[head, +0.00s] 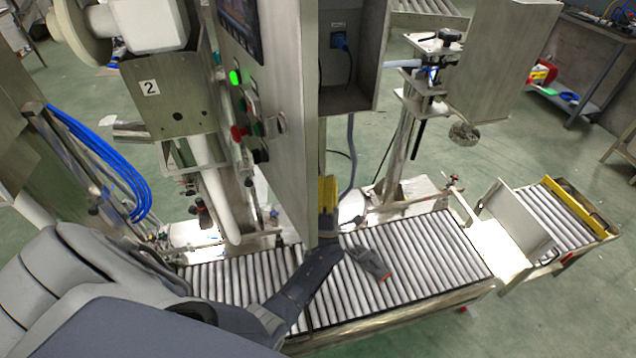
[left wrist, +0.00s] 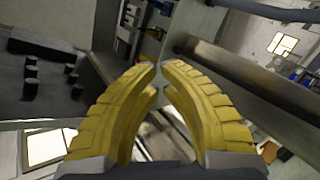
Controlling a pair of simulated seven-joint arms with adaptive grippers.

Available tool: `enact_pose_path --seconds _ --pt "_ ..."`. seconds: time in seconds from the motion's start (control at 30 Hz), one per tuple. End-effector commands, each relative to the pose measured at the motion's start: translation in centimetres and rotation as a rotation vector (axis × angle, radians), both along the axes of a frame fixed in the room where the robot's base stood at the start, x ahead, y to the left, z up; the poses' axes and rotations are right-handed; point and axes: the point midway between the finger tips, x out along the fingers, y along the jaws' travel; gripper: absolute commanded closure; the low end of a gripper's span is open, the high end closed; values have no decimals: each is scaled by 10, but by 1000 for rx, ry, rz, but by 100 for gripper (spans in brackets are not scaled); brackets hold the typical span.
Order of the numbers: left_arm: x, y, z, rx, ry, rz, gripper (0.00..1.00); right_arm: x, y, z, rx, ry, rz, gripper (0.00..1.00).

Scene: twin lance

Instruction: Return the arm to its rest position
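My left arm comes in from the lower left of the head view. My right gripper is not in view.
The roller conveyor (head: 425,260) runs across below the gripper. The control cabinet (head: 285,150) rises close by it. A machine head marked 2 (head: 168,95) and blue hoses (head: 115,165) stand at left. A grey piece with an orange end (head: 372,262) shows over the rollers.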

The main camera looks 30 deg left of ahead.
Motion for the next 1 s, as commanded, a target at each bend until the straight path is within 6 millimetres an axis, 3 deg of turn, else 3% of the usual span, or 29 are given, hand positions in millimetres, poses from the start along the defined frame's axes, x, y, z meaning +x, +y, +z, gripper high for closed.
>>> enact_pose_path --seconds 0.47,0.77,1.0 --pt "1 -8 -16 78 110 16 100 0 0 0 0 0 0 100" --pt "9 -45 -32 394 426 74 100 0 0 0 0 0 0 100" --pt "-1 -71 -57 717 702 128 100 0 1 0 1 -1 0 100"
